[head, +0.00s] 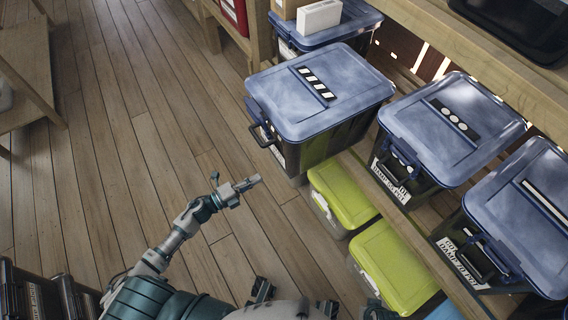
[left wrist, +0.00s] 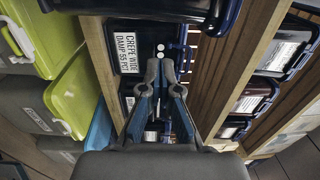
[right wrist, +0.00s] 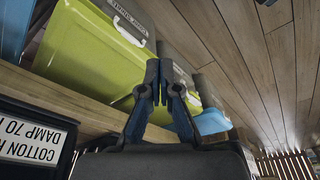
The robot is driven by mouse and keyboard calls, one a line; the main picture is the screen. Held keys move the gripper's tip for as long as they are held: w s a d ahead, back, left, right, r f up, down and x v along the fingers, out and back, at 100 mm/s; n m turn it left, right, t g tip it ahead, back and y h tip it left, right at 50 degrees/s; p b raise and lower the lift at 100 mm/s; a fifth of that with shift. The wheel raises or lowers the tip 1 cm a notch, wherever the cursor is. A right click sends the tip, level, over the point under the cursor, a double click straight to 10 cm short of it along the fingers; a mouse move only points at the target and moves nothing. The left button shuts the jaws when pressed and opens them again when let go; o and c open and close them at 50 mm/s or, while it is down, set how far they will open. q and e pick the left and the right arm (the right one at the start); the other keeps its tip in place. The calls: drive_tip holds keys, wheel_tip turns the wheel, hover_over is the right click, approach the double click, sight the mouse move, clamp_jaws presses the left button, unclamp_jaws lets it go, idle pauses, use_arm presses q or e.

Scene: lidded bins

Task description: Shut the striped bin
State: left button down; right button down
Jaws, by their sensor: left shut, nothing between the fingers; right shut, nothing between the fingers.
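The bin with a row of short white stripes on its blue lid (head: 345,82) stands at the upper middle of the head view, sticking out past its neighbours. Its lid lies over the dark body (head: 318,150); I cannot tell whether it is fully seated. My right gripper (right wrist: 160,78) is shut and empty in the right wrist view, before a green-lidded box.
A bin with white dots (head: 460,100) and one with a single long white bar (head: 515,205) stand to the right on the shelf. Green-lidded boxes (head: 390,262) sit lower in front. Another blue-lidded bin (head: 350,22) stands behind. Wooden floor (head: 140,130) is clear at left.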

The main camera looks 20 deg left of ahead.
sight(290, 160)
use_arm(q)
drive_tip(key=x, duration=1.1)
drive_tip(key=shift+w, duration=0.15)
drive_tip(key=shift+w+d, duration=0.1)
use_arm(e)
drive_tip(key=shift+s+r, duration=0.15)
drive_tip(key=shift+r, duration=0.3)
